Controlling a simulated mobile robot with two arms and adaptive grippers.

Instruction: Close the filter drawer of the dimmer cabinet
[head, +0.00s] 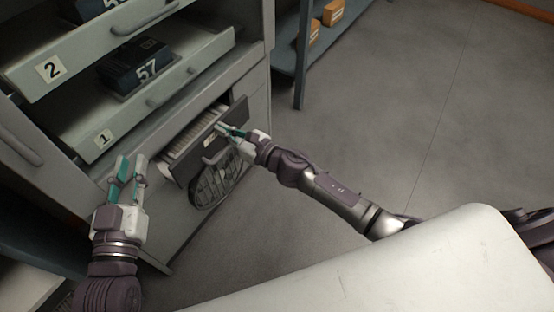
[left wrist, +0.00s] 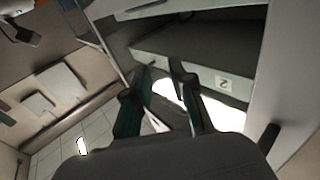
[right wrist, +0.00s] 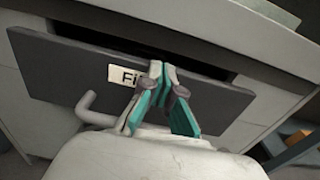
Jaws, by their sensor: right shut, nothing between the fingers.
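The filter drawer (head: 178,170) of the grey dimmer cabinet (head: 257,80) stands partly pulled out, with pale filter sheets (head: 190,138) in it. In the right wrist view its dark front (right wrist: 215,98) carries a label starting "Fi" (right wrist: 122,75) and a bar handle (right wrist: 95,112), with a dark gap above its top edge.
A round vent grille (head: 215,182) sits below the filter drawer. A shelf (head: 290,60) with orange boxes stands behind right. The floor at right is clear.

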